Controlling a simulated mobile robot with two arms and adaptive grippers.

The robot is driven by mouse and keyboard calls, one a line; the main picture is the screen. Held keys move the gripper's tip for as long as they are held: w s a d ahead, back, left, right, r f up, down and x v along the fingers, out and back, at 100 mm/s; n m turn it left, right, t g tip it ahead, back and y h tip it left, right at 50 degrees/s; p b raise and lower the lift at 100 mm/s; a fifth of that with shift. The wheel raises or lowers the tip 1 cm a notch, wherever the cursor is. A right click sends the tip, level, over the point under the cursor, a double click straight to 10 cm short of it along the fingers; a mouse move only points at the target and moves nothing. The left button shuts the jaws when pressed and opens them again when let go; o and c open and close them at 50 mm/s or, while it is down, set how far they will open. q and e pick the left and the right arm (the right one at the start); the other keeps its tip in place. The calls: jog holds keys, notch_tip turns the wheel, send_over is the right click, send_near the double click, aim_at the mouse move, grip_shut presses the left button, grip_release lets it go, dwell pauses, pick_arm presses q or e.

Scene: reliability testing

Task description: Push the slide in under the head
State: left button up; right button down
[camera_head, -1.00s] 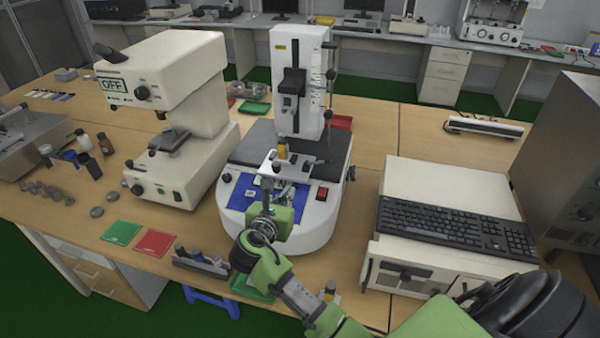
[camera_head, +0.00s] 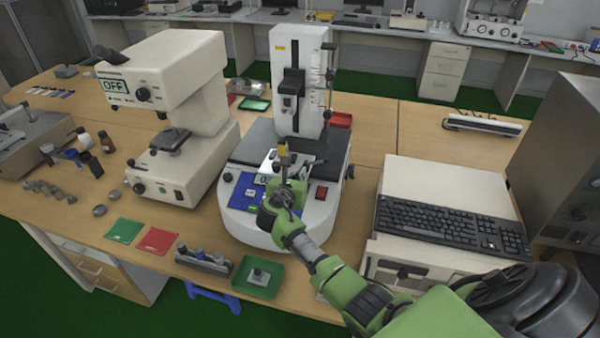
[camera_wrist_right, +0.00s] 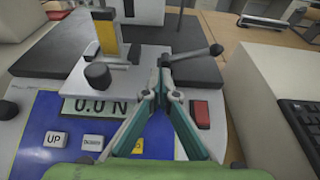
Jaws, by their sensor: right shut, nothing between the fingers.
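The test machine (camera_head: 301,75) stands upright on the table, with its dark head (camera_head: 291,85) on the column. The slide appears to be the pale metal plate (camera_wrist_right: 118,84) on its base; it carries a black knob (camera_wrist_right: 97,76) and an upright yellow block (camera_wrist_right: 107,39). The plate is partly hidden by my arm in the head view (camera_head: 268,163). My right gripper (camera_wrist_right: 165,68) is shut and empty, its tips low at the plate's right part, near a black-ended lever (camera_wrist_right: 205,52). I cannot tell whether they touch the plate. In the head view, this gripper (camera_head: 284,173) is over the machine's front.
The blue panel (camera_wrist_right: 45,130) with a 0.0 N display and a red switch (camera_wrist_right: 201,114) lie close around the gripper. A white microscope-like device (camera_head: 165,75) stands left; a keyboard (camera_head: 450,222) on a pale box is right. A green tray (camera_head: 260,290) is in front.

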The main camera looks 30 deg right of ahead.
aim_at(307, 156)
jog(key=w+d+b, duration=0.1)
jog(key=w+d, duration=0.1)
jog(key=d, duration=0.1)
jog(key=w+d+b, duration=0.2)
jog(key=w+d, duration=0.1)
jog(key=shift+w+d+f, duration=0.1)
jog(key=shift+w+d, duration=0.05)
jog(key=shift+w, duration=0.05)
jog(key=shift+s+r, duration=0.15)
jog(key=shift+r, duration=0.1)
